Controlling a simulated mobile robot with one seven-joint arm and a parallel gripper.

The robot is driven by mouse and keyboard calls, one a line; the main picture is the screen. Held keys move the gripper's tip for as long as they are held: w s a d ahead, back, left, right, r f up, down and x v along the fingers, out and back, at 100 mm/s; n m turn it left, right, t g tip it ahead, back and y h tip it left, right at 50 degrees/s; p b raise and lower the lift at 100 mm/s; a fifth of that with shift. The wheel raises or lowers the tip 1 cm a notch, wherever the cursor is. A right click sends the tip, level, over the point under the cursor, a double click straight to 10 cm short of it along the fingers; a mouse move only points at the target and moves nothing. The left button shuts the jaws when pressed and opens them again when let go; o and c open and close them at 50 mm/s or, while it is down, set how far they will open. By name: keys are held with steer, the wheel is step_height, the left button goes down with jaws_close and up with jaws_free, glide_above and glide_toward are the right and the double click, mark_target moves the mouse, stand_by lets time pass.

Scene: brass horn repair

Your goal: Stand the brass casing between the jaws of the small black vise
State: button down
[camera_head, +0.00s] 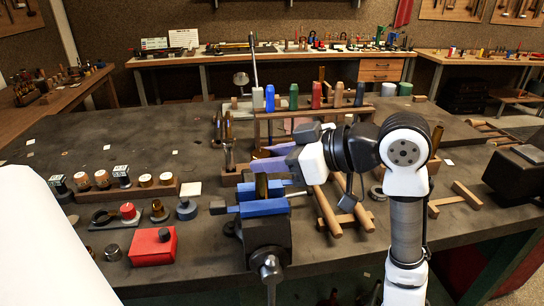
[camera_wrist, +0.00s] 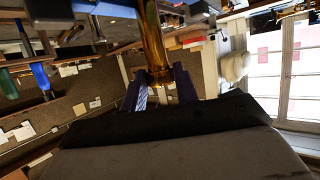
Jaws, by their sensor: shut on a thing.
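The small black vise (camera_head: 266,243) stands at the front edge of the bench, with blue jaws (camera_head: 264,207). The brass casing (camera_head: 262,186) is upright at the vise, its lower part behind the front blue jaw. I cannot tell whether it touches the jaws or rests on anything. My gripper (camera_head: 266,165) reaches in from the right with its purple fingers shut on the casing. In the wrist view the casing (camera_wrist: 153,45) shows as a shiny tube between the two dark fingers (camera_wrist: 160,88).
A red box (camera_head: 153,246) and several small parts lie left of the vise. Brass tubes (camera_head: 228,128) stand behind it. A wooden rack with coloured handles (camera_head: 316,95) is at the back. Wooden bars (camera_head: 328,211) lie to the right. A dark block-like object (camera_head: 520,170) is far right.

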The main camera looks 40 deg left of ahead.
steer(key=shift+f+b, duration=1.2)
steer(key=shift+f, duration=0.5)
steer(key=c, duration=1)
jaws_free()
steer(key=b+v, duration=0.1)
steer(key=v, duration=1.3)
steer(key=shift+b, duration=0.35)
steer(key=shift+s, duration=0.1)
